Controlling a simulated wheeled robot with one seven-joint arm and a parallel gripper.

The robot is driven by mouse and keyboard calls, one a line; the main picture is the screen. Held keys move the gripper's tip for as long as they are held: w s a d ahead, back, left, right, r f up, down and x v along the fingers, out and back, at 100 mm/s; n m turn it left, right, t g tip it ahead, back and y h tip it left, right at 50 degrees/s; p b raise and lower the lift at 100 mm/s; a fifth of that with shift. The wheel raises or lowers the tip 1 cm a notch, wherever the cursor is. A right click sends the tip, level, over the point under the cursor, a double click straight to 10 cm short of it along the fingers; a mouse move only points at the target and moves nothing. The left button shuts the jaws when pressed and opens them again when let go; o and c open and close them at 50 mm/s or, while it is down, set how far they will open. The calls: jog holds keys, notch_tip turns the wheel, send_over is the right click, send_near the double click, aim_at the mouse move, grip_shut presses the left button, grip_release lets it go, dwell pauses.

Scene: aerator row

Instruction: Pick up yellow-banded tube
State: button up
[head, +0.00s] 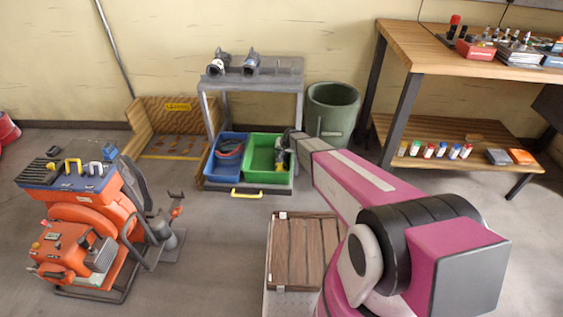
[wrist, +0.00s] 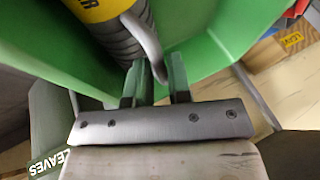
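The yellow-banded tube (wrist: 122,42) is grey and ribbed, with a yellow band near the top edge of the wrist view. A smooth grey curved handle runs beside it. It lies inside the green bin (wrist: 215,55). My gripper (wrist: 157,65) reaches into the bin. Its two fingers stand close together, with the lower end of the curved handle filling the narrow gap between them. Contact on both sides looks likely, though the fingertips are partly hidden. In the head view my gripper (head: 287,150) is at the green bin (head: 262,139), with a little yellow showing below it.
A blue bin (head: 211,180) with a hose in it stands left of the green one, on the low shelf of a grey cart (head: 292,75). A green barrel (head: 333,108) stands at right. A wooden-topped crate (head: 283,255) is in front. An orange machine (head: 85,215) stands at left.

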jog(key=shift+x, duration=0.9)
grip_shut()
jog(key=shift+r, duration=0.2)
